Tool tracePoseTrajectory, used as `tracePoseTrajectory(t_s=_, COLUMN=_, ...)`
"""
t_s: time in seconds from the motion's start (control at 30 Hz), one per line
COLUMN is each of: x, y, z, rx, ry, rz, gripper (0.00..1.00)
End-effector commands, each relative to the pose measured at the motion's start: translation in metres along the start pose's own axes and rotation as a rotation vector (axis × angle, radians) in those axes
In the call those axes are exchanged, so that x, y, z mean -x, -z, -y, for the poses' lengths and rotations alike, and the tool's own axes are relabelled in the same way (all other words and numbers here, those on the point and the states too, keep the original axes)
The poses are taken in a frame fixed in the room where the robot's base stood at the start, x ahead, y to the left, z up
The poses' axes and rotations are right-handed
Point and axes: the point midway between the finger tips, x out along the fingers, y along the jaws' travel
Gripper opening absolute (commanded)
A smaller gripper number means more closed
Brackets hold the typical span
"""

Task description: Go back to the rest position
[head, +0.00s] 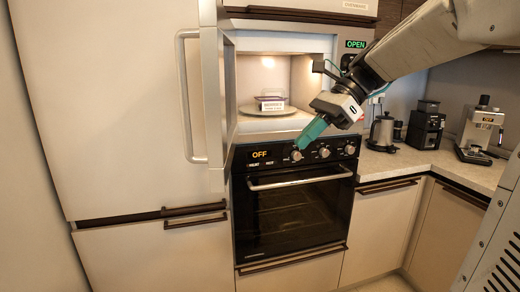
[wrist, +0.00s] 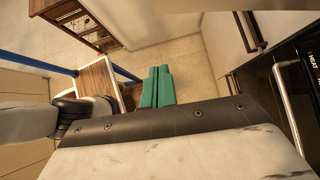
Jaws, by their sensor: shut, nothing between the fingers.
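My gripper (head: 302,143) has two teal fingers closed together, with nothing between them. In the head view it points down and left, in front of the oven's control panel (head: 262,157), close to the knobs. I cannot tell whether it touches the panel. In the wrist view my gripper (wrist: 158,69) shows its teal fingers side by side above the floor. My arm comes in from the upper right of the head view.
The microwave (head: 355,44) reads OPEN; its cavity holds a plate (head: 248,109) with a small labelled box (head: 272,103). The oven door (head: 292,210) below is shut. A kettle (head: 382,131), grinder (head: 426,127) and coffee machine (head: 481,130) stand on the right counter (head: 440,166).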

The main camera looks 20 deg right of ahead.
Motion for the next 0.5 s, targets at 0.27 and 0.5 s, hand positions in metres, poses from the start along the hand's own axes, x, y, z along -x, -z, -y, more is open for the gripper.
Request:
tracePoseTrajectory(t_s=0.27, x=0.0, y=0.003, z=0.002, rx=0.082, ry=0.009, rz=-0.014, gripper=0.0)
tracePoseTrajectory(t_s=0.5, x=-0.035, y=0.053, z=-0.032, rx=0.498, ry=-0.076, rz=-0.227, gripper=0.0)
